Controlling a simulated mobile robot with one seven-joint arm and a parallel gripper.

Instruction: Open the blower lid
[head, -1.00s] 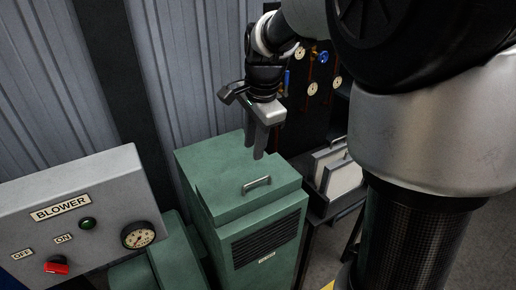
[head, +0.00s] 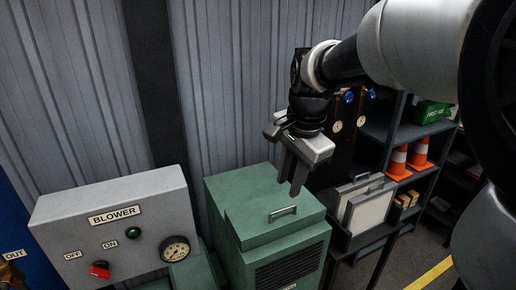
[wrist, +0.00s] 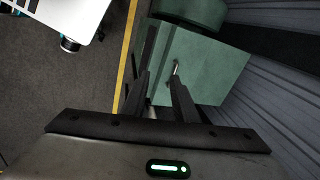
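The blower is a green cabinet (head: 252,262) with a flat green lid (head: 248,205) on top. The lid is shut and has a silver bar handle (head: 283,213) near its front edge. My gripper (head: 289,185) points down above the lid, just above the handle in the head view. Its two dark fingers are apart with nothing between them. In the wrist view the lid (wrist: 210,65) lies beyond the fingers (wrist: 160,95). The handle (wrist: 177,69) shows just past the right finger's tip. The fingers look clear of the handle.
A grey BLOWER control box (head: 115,225) with a red switch, green lamp and gauge stands left of the cabinet. A rack with upright panels (head: 365,210) is close on the right. Shelves (head: 405,132) with orange cones stand behind it. A corrugated wall (head: 235,90) is behind.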

